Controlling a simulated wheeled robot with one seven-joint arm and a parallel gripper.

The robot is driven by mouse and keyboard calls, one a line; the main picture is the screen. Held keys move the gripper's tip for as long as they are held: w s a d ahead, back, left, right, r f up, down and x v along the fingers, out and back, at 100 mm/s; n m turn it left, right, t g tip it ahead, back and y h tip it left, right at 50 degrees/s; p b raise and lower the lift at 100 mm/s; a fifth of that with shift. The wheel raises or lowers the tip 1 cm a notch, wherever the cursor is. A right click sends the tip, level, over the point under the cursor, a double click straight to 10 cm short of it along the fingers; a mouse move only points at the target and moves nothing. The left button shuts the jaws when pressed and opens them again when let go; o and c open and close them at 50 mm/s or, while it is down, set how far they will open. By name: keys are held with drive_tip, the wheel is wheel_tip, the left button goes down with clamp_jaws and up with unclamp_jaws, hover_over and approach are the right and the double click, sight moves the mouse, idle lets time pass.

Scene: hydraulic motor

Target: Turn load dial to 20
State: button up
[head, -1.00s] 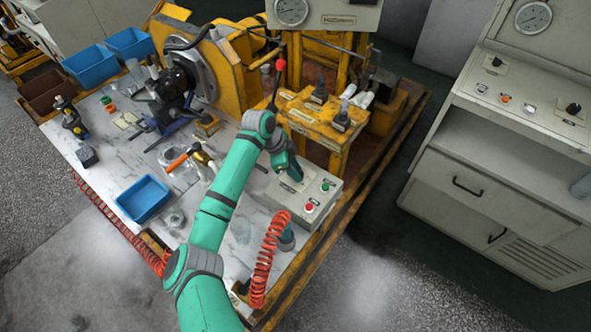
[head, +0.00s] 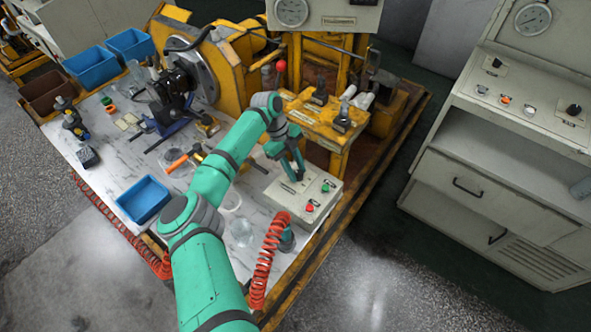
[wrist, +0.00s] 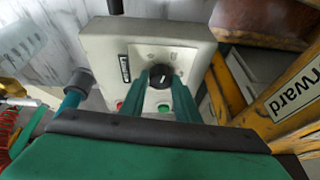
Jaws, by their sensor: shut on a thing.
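The load dial, a round black knob (wrist: 160,76) with a pale pointer mark, is on the top face of a light grey control box (head: 318,206). My gripper (wrist: 161,80) has its two green fingers on either side of the knob, shut on it, in the wrist view. In the head view my gripper (head: 292,176) reaches down to the box and hides the knob. Small scale marks show beside the knob but are too small to read. The box also bears a red button (head: 309,208) and a green button (head: 325,188).
A red coiled hose (head: 264,262) hangs close to the box's near side. Yellow machine frames (head: 335,135) stand just behind it. A blue tray (head: 144,199) and a hammer (head: 180,163) lie left on the bench. A grey cabinet (head: 480,190) stands to the right.

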drive_tip(key=shift+w+m+g+y, duration=0.2)
drive_tip(key=shift+m+g+y, duration=0.2)
drive_tip(key=shift+m, duration=0.9)
drive_tip(key=o, duration=1)
drive_tip(key=shift+o, duration=0.2)
drive_tip(key=v, duration=1)
drive_tip(key=shift+r, duration=0.4)
